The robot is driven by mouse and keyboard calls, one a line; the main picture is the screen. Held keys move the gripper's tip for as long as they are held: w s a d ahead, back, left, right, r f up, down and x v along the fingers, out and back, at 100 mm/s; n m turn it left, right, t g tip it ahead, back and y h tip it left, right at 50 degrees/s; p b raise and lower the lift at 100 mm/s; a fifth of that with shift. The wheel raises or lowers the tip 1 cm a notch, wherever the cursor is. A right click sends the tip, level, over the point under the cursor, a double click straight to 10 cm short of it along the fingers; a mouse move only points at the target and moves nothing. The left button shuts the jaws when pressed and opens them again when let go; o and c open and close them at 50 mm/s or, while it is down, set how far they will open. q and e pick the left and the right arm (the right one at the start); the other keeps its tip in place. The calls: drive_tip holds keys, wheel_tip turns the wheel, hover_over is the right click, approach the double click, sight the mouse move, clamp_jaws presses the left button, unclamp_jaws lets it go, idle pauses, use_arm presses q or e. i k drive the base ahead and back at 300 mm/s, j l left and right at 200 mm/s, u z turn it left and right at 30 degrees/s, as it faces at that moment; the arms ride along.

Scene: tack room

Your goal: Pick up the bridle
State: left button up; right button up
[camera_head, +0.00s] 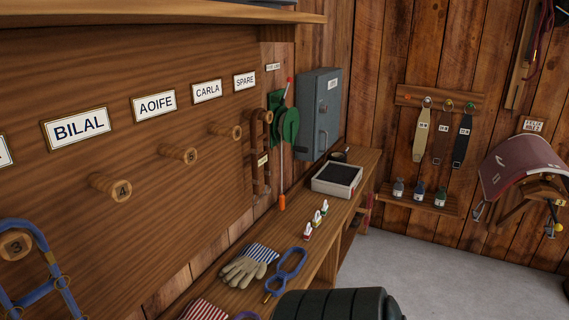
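A blue strap piece (38,238) with brass-coloured rings, which looks like a bridle or halter, hangs on the peg numbered 3 at the far left, cut off by the picture's edge. A smaller blue looped piece (288,272) lies on the bench beside a glove. Dark red straps (545,22) hang at the top right, partly cut off. I cannot tell for sure which of these is the bridle. Neither of my grippers is in view.
Bare pegs (111,187) numbered 4 and 5 stick out of the wall board. The bench (325,226) carries gloves (249,266), small bottles and a tray (336,190). A dark rounded shape (335,304) covers the bottom centre. Grey floor (450,280) is clear at right.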

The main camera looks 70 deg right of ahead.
sight(257, 160)
drive_tip(key=z, duration=2.25)
drive_tip(key=u, duration=0.4)
drive_tip(key=i+l+u, duration=0.15)
drive_tip(key=l+u, duration=0.3)
drive_tip(key=i+l+u, duration=0.1)
drive_tip(key=l+u, duration=0.2)
drive_tip(key=u, duration=0.2)
drive_tip(key=l+u, duration=0.15)
drive_tip(key=l, duration=0.55)
drive_tip(key=l+u, duration=0.2)
drive_tip(key=l, duration=0.5)
drive_tip(key=k+l+u, duration=0.15)
drive_tip(key=l, duration=1.75)
drive_tip(key=k, duration=0.05)
